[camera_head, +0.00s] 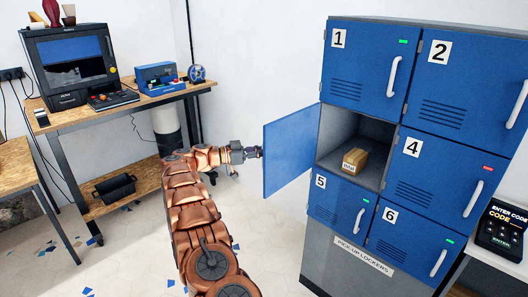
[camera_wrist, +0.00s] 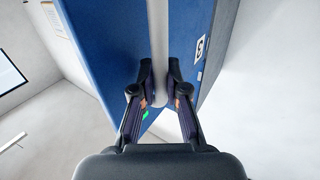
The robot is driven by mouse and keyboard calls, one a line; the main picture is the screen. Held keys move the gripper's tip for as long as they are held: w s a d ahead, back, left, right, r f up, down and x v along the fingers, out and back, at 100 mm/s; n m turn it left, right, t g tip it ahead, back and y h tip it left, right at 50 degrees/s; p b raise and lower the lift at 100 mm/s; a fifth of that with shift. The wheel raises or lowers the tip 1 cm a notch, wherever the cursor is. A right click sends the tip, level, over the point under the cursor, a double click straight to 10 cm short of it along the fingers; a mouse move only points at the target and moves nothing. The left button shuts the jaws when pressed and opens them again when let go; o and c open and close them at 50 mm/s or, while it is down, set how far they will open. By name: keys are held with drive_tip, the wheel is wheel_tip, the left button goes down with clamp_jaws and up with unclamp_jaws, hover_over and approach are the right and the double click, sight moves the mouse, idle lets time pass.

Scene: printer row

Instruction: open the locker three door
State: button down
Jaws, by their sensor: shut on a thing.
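The locker three door (camera_head: 288,158) is a blue panel that stands swung wide open to the left of its compartment. My gripper (camera_head: 258,152) is at the door's outer edge, and the far side of the door is hidden in the head view. In the wrist view, my gripper (camera_wrist: 159,78) is shut on the pale bar handle (camera_wrist: 158,35) of the door. The number 3 label (camera_wrist: 200,47) and a green light (camera_wrist: 145,115) show on the door's blue face (camera_wrist: 105,45). The open grey compartment (camera_head: 340,127) holds a small brown box (camera_head: 354,160).
The other locker doors, such as door 1 (camera_head: 365,75) and door 4 (camera_head: 455,165), are shut. A keypad (camera_head: 503,230) stands at the right. A wooden workbench (camera_head: 130,103) with printers stands at the left. Pale floor shows between the bench and the lockers.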

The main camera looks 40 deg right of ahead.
drive_tip(key=shift+d+r, duration=0.1)
drive_tip(key=c, duration=1.4)
unclamp_jaws()
drive_tip(key=shift+d, duration=0.1)
drive_tip(key=shift+o, duration=1.1)
drive_tip(key=v, duration=0.7)
drive_tip(key=shift+a, duration=0.35)
drive_tip(key=shift+w, duration=0.25)
